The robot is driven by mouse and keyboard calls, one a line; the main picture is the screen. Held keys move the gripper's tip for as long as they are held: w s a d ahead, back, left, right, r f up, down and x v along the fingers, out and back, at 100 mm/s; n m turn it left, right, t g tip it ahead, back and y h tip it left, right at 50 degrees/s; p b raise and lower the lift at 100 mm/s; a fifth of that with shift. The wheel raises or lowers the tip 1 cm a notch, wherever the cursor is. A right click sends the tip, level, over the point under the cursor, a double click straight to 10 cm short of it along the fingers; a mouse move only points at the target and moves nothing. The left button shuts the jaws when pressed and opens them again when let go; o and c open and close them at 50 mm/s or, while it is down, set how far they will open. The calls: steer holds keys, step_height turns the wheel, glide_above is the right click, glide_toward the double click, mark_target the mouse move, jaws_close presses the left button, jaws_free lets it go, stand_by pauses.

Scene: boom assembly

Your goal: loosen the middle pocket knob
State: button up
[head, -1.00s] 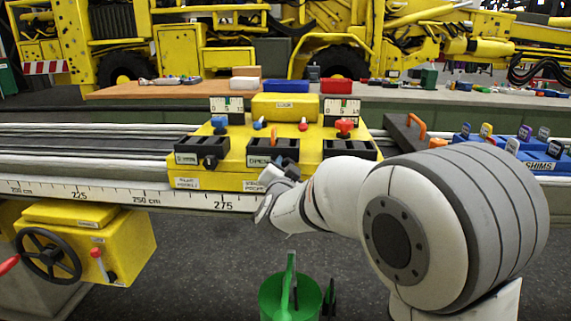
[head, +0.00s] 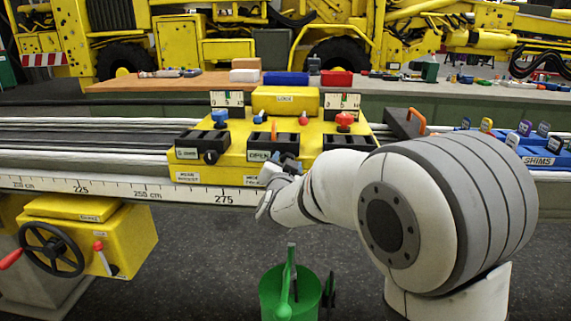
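The yellow carriage (head: 232,160) on the long rail bears three black pockets in a row. The middle pocket (head: 289,140) has a label reading OPEN (head: 258,155) on its front. My gripper (head: 287,163) is at the front of this pocket, just right of the label. The middle knob cannot be made out; my gripper and wrist cover that spot. Whether the fingers are open or shut on the knob is too small and dark to tell. A small upright orange piece (head: 274,130) shows at the middle pocket. The left pocket (head: 202,141) has a dark round knob (head: 210,157) on its front.
The right pocket (head: 349,142) is partly behind my arm. Blue (head: 220,117) and red (head: 344,119) knobs stand behind the outer pockets. A blue shims rack (head: 540,160) is at right. A green can (head: 280,292) stands below. A handwheel (head: 51,250) is at lower left.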

steer(key=shift+o, duration=1.1)
steer(key=shift+s, duration=0.1)
steer(key=s, duration=0.7)
steer(key=shift+s+a+p, duration=0.15)
steer(key=shift+s+p, duration=0.15)
steer(key=shift+p, duration=0.1)
